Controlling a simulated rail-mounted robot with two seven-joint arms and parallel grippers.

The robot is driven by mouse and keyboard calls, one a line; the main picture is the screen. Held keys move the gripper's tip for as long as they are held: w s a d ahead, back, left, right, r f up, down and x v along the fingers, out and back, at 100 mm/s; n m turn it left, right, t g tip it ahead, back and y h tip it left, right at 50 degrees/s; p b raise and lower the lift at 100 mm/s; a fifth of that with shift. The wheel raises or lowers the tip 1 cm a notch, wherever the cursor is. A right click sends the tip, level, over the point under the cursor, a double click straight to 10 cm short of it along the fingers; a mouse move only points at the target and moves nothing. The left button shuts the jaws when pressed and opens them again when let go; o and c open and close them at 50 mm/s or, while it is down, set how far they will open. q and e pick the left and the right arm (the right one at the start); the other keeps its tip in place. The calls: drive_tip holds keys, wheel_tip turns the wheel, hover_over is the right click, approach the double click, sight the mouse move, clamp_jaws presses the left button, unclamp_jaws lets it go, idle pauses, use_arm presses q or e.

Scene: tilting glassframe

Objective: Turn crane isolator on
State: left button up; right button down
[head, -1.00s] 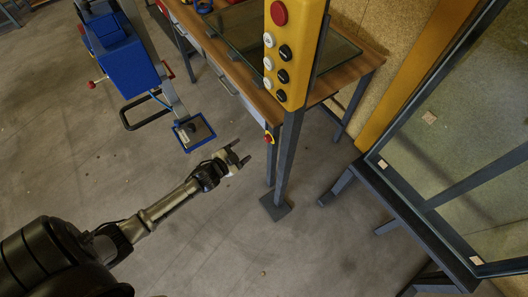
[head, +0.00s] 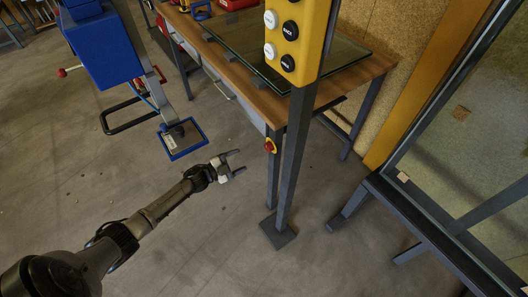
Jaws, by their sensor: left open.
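A small red and yellow rotary switch (head: 270,146), which looks like the crane isolator, sits on the side of the workbench near its front leg, beside a grey post. Its knob position is too small to read. My left gripper (head: 241,161) is to the left of the switch and a little lower in the picture. Its two fingers are spread, with nothing between them, and point towards the switch without visibly touching it. My right gripper is not in view.
A yellow control box (head: 301,40) with black and white buttons is on the grey post (head: 293,160), whose foot stands on the floor. A glass pane lies on the workbench (head: 235,67). A blue machine (head: 103,45) stands left, a tilting frame (head: 430,215) right.

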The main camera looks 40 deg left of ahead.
sight(267, 148)
use_arm(q)
drive_tip(key=b+x, duration=0.3)
drive_tip(key=x, duration=0.8)
drive_tip(key=shift+w+d+b, duration=0.1)
drive_tip(key=shift+w+b, duration=0.15)
drive_tip(key=shift+b, duration=0.1)
drive_tip(key=c, duration=0.9)
